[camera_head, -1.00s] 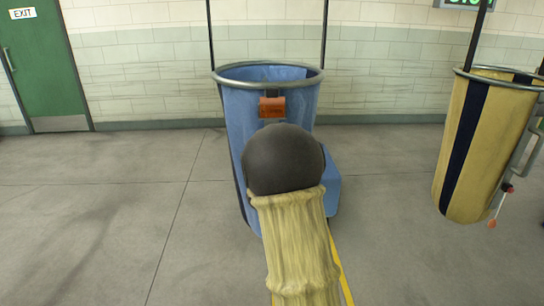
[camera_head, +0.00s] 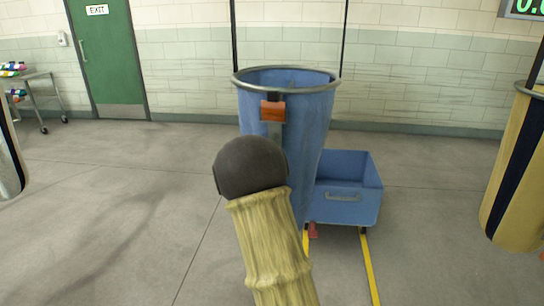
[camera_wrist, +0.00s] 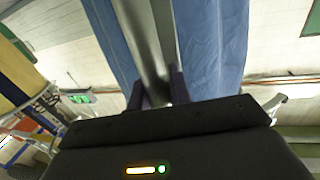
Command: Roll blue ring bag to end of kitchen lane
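The blue ring bag (camera_head: 312,125) hangs upright in the middle of the head view, open at the top, with a grey metal ring (camera_head: 285,84) and an orange tag (camera_head: 272,110) on its front. My own arm covers its lower front there, and my gripper is hidden. In the wrist view my gripper (camera_wrist: 159,90) has its two dark fingers on either side of a grey metal bar (camera_wrist: 146,40) in front of the bag's blue cloth (camera_wrist: 222,40). The fingers appear closed against the bar, which looks like the bag's handle.
A blue open cart (camera_head: 352,205) stands just right of and behind the bag. A yellow striped bag (camera_head: 515,170) hangs at the right edge, and part of another bag (camera_head: 8,160) shows at the left. A metal trolley (camera_head: 35,95) stands near the green door (camera_head: 108,60). Floor at left is clear.

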